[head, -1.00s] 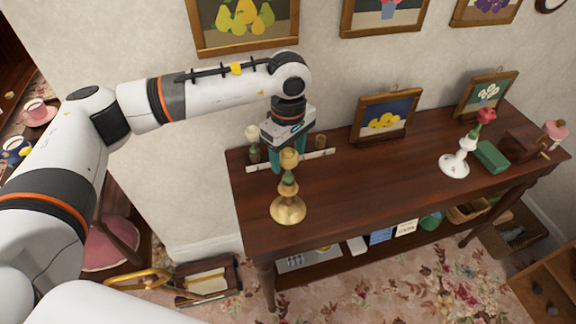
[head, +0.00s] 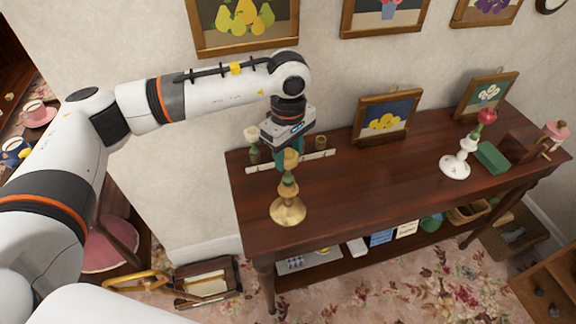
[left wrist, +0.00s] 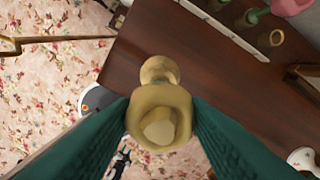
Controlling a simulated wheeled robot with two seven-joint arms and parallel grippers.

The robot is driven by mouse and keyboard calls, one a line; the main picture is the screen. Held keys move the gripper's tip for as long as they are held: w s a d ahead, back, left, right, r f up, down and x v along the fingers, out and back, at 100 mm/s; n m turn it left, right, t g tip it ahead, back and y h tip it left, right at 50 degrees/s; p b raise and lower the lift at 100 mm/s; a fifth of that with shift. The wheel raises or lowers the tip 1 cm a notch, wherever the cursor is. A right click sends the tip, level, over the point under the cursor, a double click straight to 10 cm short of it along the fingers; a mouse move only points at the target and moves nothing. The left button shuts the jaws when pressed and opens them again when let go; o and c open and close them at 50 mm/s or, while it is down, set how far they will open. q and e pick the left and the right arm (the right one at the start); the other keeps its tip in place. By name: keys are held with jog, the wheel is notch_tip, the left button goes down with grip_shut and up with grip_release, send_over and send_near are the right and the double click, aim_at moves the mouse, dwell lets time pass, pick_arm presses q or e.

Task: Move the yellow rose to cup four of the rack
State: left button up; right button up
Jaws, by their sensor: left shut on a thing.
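The yellow rose (head: 291,160) stands upright over the brass candlestick (head: 288,210), its green part at the candlestick's top. My left gripper (head: 289,155) is above it, with its teal fingers shut on the bloom. In the left wrist view the yellow rose (left wrist: 158,118) is between both fingers, with brass just beyond it. The rack (head: 318,156) is a pale strip with small cups along the back of the table, behind the gripper. The cups between are hidden. My right gripper is out of view.
The dark wooden table (head: 350,185) is clear in the middle. To the right are a white candlestick (head: 455,166) with a red rose (head: 486,117), a green box (head: 491,157) and a pink rose (head: 555,130). Framed pictures (head: 387,117) stand along the back.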

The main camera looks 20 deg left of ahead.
pick_arm(q)
jog(key=shift+r+p, duration=0.4)
jog(key=shift+r, duration=1.9)
dwell(0.8)
